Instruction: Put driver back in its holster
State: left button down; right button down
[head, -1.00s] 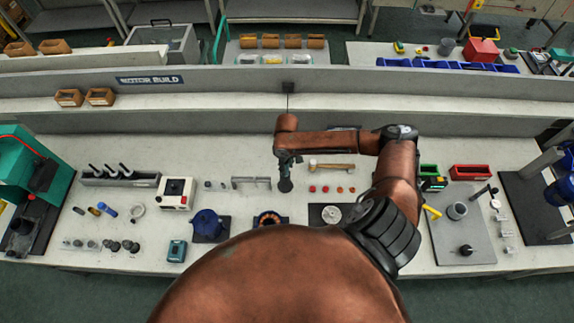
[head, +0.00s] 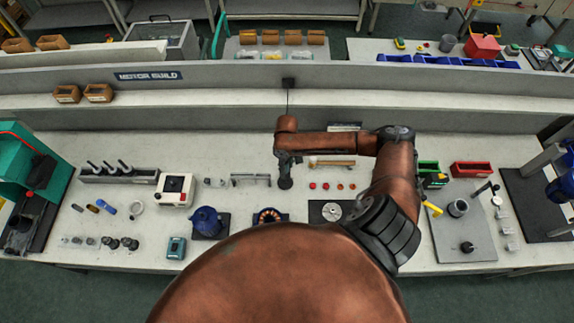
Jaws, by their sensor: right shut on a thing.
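My right gripper (head: 286,161) points down over the middle of the bench, below my copper-coloured wrist. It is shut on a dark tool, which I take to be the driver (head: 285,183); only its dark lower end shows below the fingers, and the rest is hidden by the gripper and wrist. A thin cord drops from a dark box (head: 288,83) on the back ledge to behind the wrist. I cannot make out the holster for certain. My left gripper is not in view.
A grey bracket (head: 251,179) stands just left of the tool. A wooden-handled hammer (head: 333,163) and several small red and orange parts (head: 325,186) lie to the right. A blue motor housing (head: 206,221) and a copper-wound ring (head: 269,216) are nearer the front edge.

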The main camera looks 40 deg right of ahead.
jog(key=shift+f, duration=0.3)
jog(key=c, duration=1.5)
grip_release()
jog(key=shift+o, duration=1)
